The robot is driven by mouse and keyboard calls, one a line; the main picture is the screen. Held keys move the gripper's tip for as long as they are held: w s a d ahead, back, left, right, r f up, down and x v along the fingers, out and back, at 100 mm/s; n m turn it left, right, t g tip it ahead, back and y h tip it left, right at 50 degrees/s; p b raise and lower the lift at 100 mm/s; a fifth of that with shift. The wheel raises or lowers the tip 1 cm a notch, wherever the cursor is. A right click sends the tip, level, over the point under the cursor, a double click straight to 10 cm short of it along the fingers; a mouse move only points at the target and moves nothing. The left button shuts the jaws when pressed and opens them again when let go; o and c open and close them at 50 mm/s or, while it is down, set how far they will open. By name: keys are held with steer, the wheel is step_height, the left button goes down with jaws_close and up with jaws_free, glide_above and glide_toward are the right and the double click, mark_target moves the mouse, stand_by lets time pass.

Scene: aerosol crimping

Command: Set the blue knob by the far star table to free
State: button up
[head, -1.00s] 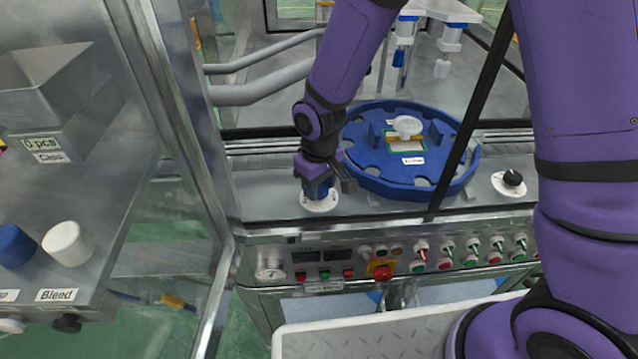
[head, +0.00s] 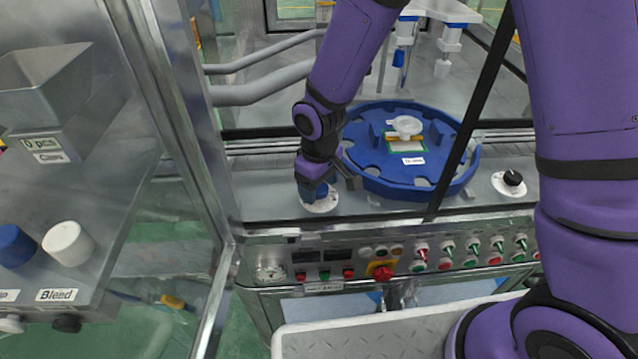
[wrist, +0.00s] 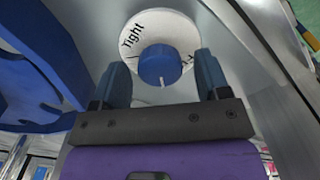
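The blue knob (wrist: 158,66) sits on a round white dial (wrist: 186,32) in the wrist view. The word "Tight" reads at the dial's upper left; a second label at the right is mostly hidden by a finger. A white mark on the knob points down toward my gripper, between the two labels. My gripper (wrist: 160,80) is open, one finger on each side of the knob with small gaps visible. In the head view the knob (head: 318,192) shows under my gripper (head: 330,178), left of the blue star table (head: 440,192).
A black knob (head: 512,178) on a white dial stands right of the star table. A dark frame post (head: 470,120) crosses in front of the table. A panel of buttons (head: 380,271) lies below. A metal cabinet with a white knob (head: 68,243) is at left.

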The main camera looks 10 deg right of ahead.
steer(key=shift+r, duration=0.1)
step_height(320, 180, up, 11)
steer(key=shift+f, duration=0.2)
stand_by(0.5)
